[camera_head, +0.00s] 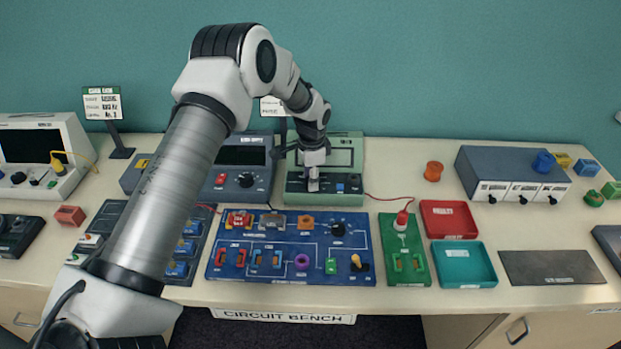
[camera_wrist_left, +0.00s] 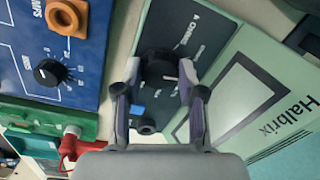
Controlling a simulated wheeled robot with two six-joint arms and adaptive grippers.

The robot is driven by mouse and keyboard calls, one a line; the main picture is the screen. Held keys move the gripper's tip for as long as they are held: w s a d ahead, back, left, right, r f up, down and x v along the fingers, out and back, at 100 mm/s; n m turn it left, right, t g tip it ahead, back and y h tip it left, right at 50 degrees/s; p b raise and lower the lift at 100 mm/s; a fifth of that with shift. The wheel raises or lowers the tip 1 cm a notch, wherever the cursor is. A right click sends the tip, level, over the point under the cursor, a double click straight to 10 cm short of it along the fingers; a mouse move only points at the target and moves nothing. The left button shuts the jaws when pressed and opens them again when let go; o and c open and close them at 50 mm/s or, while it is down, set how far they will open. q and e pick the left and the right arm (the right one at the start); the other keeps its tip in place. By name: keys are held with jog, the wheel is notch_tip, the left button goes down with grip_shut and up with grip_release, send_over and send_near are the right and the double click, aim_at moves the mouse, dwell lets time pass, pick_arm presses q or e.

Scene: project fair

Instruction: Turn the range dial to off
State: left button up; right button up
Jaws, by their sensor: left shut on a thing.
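The green meter (camera_head: 345,144) stands at the back of the bench, and its pale face also shows in the left wrist view (camera_wrist_left: 245,95). The range dial (camera_wrist_left: 158,66) is a round black knob with a white pointer mark on the meter's dark panel, with printed markings around it. My left gripper (camera_wrist_left: 160,75) has one finger on each side of the dial and is shut on it. In the head view my left gripper (camera_head: 313,181) reaches down onto the meter's front panel and hides the dial. My right gripper is out of view.
A blue circuit board (camera_head: 290,272) lies in front of the meter. A green switch board (camera_head: 404,268) with a red plug and lead (camera_head: 402,218) lies to its right, beside a red tray (camera_head: 449,202) and a teal tray (camera_head: 478,283). A grey-blue power meter (camera_head: 242,176) stands close on the left.

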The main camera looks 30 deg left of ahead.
pick_arm(q)
jog(key=shift+s+f+m, duration=0.2)
jog(key=shift+f+m, duration=0.1)
jog(key=shift+m, duration=0.4)
jog(key=o, duration=1.1)
jog(key=shift+d, duration=0.1)
jog(key=shift+o, duration=0.2)
jog(key=shift+w, duration=0.2)
jog(key=shift+r, duration=0.15)
notch_tip(320, 180, up, 12)
jog(key=shift+s+d, duration=0.15)
jog(key=shift+d, duration=0.05)
